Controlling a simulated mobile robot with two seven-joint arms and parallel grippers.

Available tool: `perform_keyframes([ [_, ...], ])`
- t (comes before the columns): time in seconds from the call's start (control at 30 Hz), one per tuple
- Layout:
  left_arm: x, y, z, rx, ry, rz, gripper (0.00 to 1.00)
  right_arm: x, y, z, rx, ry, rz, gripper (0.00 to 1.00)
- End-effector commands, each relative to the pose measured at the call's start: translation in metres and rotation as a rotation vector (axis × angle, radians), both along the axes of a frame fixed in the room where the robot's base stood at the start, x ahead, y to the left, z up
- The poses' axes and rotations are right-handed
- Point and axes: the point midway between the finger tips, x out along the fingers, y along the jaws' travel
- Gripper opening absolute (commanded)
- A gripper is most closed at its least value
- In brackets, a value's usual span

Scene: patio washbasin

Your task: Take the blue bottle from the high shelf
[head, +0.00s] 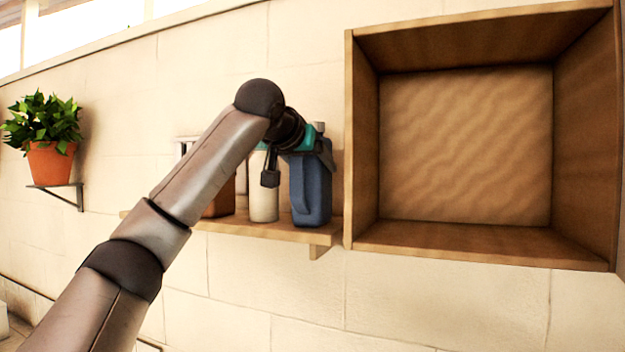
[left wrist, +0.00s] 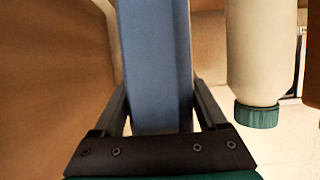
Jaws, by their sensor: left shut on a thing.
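The blue bottle (head: 311,195) is upright at the right end of the wooden wall shelf (head: 270,231). Its base is at the shelf top; I cannot tell whether it touches. My left gripper (head: 299,160) is at the bottle's upper part, shut on it, and partly hides its top. In the left wrist view the blue bottle (left wrist: 155,60) fills the space between the two fingers (left wrist: 160,105). My right gripper is not in view.
A cream bottle (head: 263,190) stands just left of the blue one; its green cap (left wrist: 256,116) shows in the left wrist view. A brown bottle (head: 221,200) is farther left. An empty wooden cabinet (head: 362,150) is close on the right.

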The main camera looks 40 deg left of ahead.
Motion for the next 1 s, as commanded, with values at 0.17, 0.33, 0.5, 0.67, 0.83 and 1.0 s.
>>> perform_keyframes([
  [0.17,-0.001,0.000,0.004,0.000,-0.012,-0.001,0.00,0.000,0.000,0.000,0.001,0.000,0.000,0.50],
  [0.33,-0.001,0.000,0.004,0.000,-0.012,-0.001,0.00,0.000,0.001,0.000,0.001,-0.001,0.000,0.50],
  [0.5,0.000,0.000,0.008,0.000,-0.013,-0.002,0.00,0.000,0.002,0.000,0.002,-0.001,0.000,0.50],
  [0.67,0.000,-0.001,0.019,-0.002,-0.014,-0.002,0.00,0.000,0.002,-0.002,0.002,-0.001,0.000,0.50],
  [0.83,0.000,-0.002,0.041,-0.002,-0.015,-0.004,0.00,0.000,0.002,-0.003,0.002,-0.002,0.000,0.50],
  [1.0,0.000,-0.002,0.066,-0.001,-0.013,-0.003,0.00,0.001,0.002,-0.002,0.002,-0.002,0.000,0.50],
])
